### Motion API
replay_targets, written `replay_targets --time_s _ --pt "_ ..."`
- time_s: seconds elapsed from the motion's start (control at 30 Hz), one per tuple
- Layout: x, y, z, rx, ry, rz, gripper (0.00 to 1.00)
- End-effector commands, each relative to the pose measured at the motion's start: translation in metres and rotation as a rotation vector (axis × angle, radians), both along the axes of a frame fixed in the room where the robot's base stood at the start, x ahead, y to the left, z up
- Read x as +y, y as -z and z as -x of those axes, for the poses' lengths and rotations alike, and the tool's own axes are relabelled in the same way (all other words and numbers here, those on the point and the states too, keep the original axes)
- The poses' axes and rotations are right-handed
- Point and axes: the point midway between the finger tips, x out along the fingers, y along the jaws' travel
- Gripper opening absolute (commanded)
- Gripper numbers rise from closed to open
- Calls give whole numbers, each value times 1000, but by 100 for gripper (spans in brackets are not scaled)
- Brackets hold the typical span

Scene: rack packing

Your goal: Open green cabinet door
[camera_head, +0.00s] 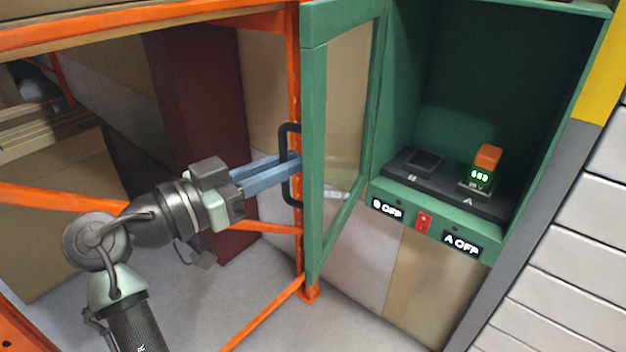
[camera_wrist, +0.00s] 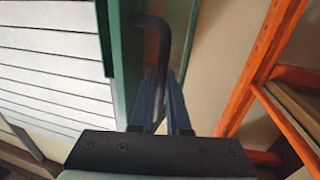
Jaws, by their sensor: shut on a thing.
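The green cabinet (camera_head: 395,110) has its door (camera_head: 314,150) swung wide open to the left in the head view. The door has a green frame with a clear pane. A black bar handle (camera_head: 285,160) is on its outer face. My gripper (camera_head: 294,166) is shut on the handle, with its blue fingers on either side of the bar. In the wrist view the handle (camera_wrist: 165,50) runs down between the fingers (camera_wrist: 160,92), beside the green door edge (camera_wrist: 124,60). The fingertips are partly hidden behind the handle in the head view.
Inside the cabinet a black charger base (camera_head: 430,178) holds an orange-topped battery (camera_head: 487,157) with a lit display. A red switch (camera_head: 424,222) sits on the front panel between two OFF labels. An orange rack post (camera_head: 296,80) stands close behind the door and handle.

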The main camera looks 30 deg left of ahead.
Motion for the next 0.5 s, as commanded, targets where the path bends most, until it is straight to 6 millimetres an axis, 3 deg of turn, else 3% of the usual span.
replay_targets --time_s 0.2,0.5 --pt "21 -1 -2 -2 72 0 0" --pt "32 -1 -4 -1 115 0 0"
